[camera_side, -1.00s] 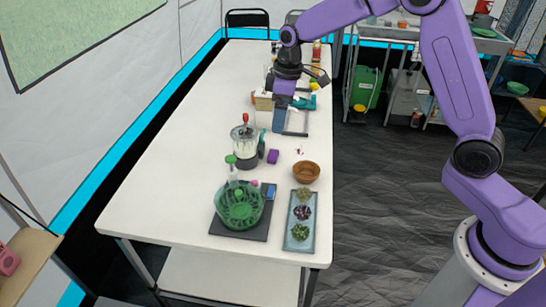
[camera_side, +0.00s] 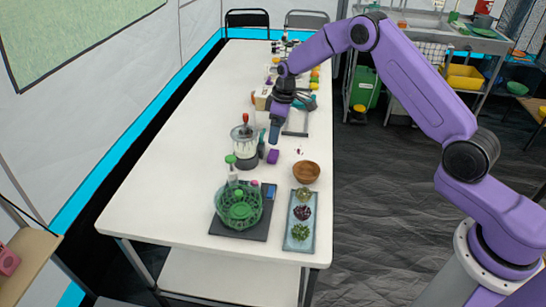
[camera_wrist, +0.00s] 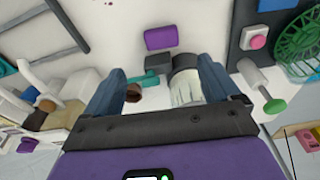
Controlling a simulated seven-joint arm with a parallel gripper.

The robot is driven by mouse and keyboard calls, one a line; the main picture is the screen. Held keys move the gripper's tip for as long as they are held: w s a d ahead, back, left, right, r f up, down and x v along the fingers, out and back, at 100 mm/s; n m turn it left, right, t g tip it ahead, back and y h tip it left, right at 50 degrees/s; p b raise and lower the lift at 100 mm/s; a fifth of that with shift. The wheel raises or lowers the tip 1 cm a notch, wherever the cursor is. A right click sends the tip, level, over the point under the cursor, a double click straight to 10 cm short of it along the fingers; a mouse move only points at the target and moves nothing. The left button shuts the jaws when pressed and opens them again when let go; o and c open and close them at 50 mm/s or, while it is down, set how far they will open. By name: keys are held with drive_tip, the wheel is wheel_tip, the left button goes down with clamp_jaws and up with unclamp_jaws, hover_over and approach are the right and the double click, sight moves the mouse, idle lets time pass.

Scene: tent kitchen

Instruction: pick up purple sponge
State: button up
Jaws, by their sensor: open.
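The purple sponge (camera_side: 272,157) lies on the white table to the right of the blender (camera_side: 246,145). My gripper (camera_side: 274,138) points down over the table, just behind the sponge in the side view and apart from it. In the wrist view, the sponge (camera_wrist: 161,38) is a small purple block beyond the fingertips, near the top middle. My gripper (camera_wrist: 160,72) has its two blue-grey fingers spread wide, with nothing held between them. The blender (camera_wrist: 184,84) shows partly between the fingers, closer to the right one.
A wooden bowl (camera_side: 306,172) sits to the right of the sponge. Nearer are a green colander (camera_side: 239,205) on a dark board and a tray with several small plants (camera_side: 301,230). A grey frame (camera_side: 296,124) and other items stand behind the gripper. Bare table surrounds the sponge.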

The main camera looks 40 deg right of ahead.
sight(273, 154)
drive_tip(key=f, duration=0.4)
drive_tip(key=shift+w+a, duration=0.2)
drive_tip(key=shift+a+f, duration=0.15)
drive_tip(key=shift+f, duration=1.2)
drive_tip(key=shift+a+f, duration=0.1)
drive_tip(key=shift+f, duration=1.2)
drive_tip(key=shift+w, duration=0.1)
drive_tip(key=c, duration=1.1)
